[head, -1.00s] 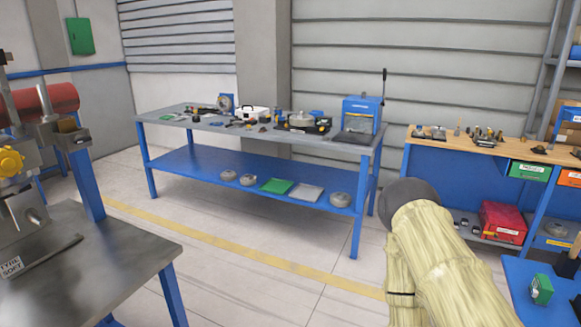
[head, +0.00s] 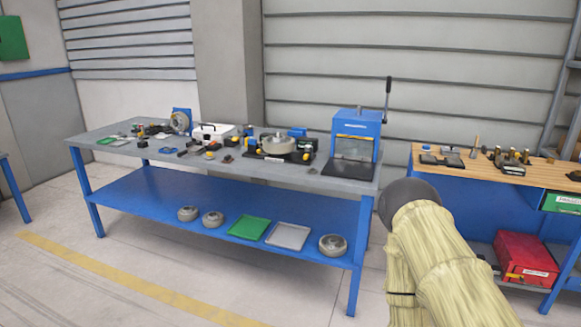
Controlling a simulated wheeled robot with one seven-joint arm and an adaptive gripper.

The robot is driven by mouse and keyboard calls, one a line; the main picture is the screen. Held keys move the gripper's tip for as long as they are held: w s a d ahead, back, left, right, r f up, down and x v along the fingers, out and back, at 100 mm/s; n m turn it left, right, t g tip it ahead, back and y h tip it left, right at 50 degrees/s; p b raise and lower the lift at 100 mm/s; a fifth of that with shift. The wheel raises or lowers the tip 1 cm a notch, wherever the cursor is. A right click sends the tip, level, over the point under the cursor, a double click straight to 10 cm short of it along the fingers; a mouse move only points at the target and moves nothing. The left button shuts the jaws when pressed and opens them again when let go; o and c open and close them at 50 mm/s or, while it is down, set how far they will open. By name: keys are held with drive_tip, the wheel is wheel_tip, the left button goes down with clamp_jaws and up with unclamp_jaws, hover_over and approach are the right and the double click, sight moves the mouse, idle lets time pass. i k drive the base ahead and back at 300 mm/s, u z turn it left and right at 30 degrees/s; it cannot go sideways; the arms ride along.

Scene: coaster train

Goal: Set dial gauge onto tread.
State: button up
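I cannot pick out the dial gauge for certain; the small items on the blue-legged grey workbench (head: 325,183) are too small to tell apart. A grey round wheel-like part (head: 278,145) sits on a dark base on that bench. I cannot tell whether its rim is the tread. A blue stand with a round metal face (head: 181,121) is at the back left of the bench. My gripper is not in view; only my arm, in a pale sleeve, shows at the lower right.
A blue press with a lever (head: 357,140) stands at the bench's right end. The lower blue shelf (head: 140,195) holds several round grey parts, a green tray (head: 249,228) and a grey tray (head: 289,236). A wood-topped bench (head: 540,175) is at right. Floor in front is clear.

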sight(307, 154)
drive_tip(key=z, duration=0.1)
drive_tip(key=i, duration=0.95)
drive_tip(key=z, duration=0.1)
drive_tip(key=k, duration=0.55)
drive_tip(key=z, duration=0.65)
drive_tip(key=i, duration=1.15)
drive_tip(key=u, duration=0.4)
